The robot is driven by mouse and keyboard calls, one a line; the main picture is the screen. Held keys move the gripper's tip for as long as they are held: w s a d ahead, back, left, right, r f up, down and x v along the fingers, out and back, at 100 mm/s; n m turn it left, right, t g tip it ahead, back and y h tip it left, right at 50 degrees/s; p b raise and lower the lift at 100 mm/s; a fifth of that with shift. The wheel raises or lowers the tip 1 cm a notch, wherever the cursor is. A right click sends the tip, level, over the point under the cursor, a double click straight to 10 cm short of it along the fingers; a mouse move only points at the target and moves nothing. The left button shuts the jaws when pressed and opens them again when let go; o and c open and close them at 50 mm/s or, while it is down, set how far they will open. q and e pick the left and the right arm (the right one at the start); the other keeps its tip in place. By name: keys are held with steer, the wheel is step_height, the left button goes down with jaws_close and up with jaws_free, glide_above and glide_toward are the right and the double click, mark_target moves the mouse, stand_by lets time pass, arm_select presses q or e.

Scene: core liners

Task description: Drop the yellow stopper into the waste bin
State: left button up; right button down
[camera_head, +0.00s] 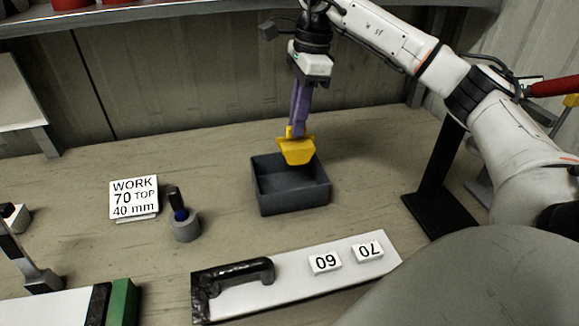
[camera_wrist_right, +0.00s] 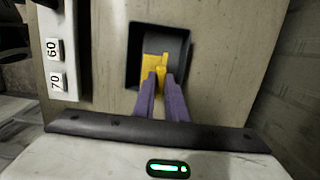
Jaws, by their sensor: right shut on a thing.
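The yellow stopper (camera_head: 297,151) is held between the purple fingers of my right gripper (camera_head: 299,128), which is shut on it. The stopper hangs over the dark grey open bin (camera_head: 292,204) on the bench and overlaps its back wall in the head view. In the right wrist view the stopper (camera_wrist_right: 155,68) shows between the fingertips (camera_wrist_right: 161,80), with the bin (camera_wrist_right: 133,60) around it in the picture. Whether the stopper is above the rim or partly below it is hard to tell. My left gripper is not in view.
A sign (camera_head: 134,197) reading "WORK 70 TOP 40 mm" stands left of the bin, beside a small grey holder (camera_head: 186,230) with a dark tool. A white board (camera_head: 290,290) with number tags lies in front. A black stand (camera_head: 437,205) is at right.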

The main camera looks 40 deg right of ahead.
step_height(320, 180, down, 4)
steer(key=b, duration=0.3)
steer(key=shift+f+b, duration=0.45)
steer(key=c, duration=1.7)
jaws_free()
steer(key=shift+r, duration=0.15)
steer(key=r, duration=0.3)
steer(key=d+r+p, duration=0.1)
steer(key=r, duration=0.2)
steer(key=r+p, duration=0.1)
steer(key=r, duration=0.3)
steer(key=shift+s+d, duration=0.15)
steer(key=shift+s, duration=0.25)
